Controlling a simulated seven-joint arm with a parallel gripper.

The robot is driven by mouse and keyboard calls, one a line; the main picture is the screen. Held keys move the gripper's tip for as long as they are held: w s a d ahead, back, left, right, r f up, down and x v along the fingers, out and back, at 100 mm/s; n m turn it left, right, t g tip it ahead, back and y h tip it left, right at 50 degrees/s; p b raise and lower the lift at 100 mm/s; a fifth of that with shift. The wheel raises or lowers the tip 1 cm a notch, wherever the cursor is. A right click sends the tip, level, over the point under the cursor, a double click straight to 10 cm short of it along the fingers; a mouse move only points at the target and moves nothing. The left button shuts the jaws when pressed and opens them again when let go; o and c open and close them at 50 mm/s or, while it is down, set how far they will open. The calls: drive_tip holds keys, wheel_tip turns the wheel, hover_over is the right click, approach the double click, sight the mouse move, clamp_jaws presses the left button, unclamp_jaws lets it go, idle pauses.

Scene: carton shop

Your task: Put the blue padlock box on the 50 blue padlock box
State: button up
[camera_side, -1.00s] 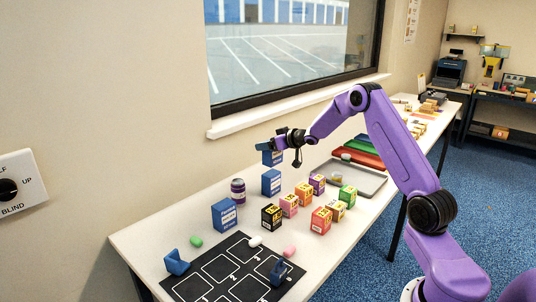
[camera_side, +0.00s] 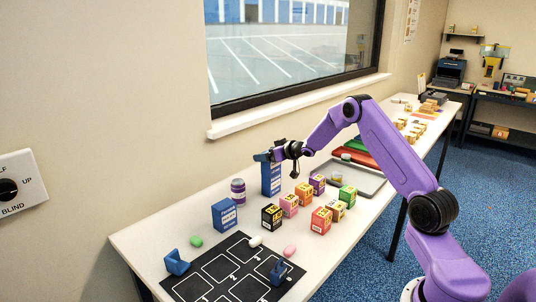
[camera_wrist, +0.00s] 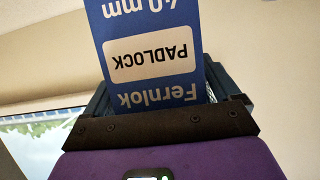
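A blue padlock box (camera_wrist: 152,62) fills the middle of the wrist view, its white label and "Fernlok" upside down. Its size number is partly cut off. My gripper (camera_side: 270,156) is shut on it, with a finger at each side in the wrist view. In the side view the held box (camera_side: 270,167) is directly above another blue box (camera_side: 271,186). They look like one tall blue column, with no clear gap; contact cannot be told. A larger blue box (camera_side: 224,216) stands upright to the front left. Size numbers are too small to read in the side view.
A purple jar (camera_side: 238,191) stands left of the column. Several small coloured cartons (camera_side: 271,217) stand to its front and right. A grey tray (camera_side: 358,181) is farther right.

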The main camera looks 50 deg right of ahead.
drive_tip(key=shift+o, duration=0.2)
drive_tip(key=shift+r, duration=0.2)
drive_tip(key=v, duration=1.2)
drive_tip(key=s+a+r+n+g+y, duration=0.1)
drive_tip(key=s+a+n+g, duration=0.3)
drive_tip(key=a, duration=0.9)
drive_tip(key=s+a+r+n+g+y, duration=0.15)
drive_tip(key=s+a, duration=0.45)
drive_tip(key=a, duration=0.8)
drive_tip(key=s+a+n+g, duration=0.1)
drive_tip(key=s+a+g, duration=0.15)
drive_tip(key=s, duration=0.45)
drive_tip(key=s+a+n+g, duration=0.1)
drive_tip(key=s+a+n, duration=0.1)
drive_tip(key=s+a, duration=0.3)
drive_tip(key=s+d+n+g+h, duration=0.2)
drive_tip(key=s+n+g, duration=0.2)
drive_tip(key=s, duration=1.5)
drive_tip(key=shift+f, duration=0.45)
drive_tip(key=shift+s+d, duration=0.1)
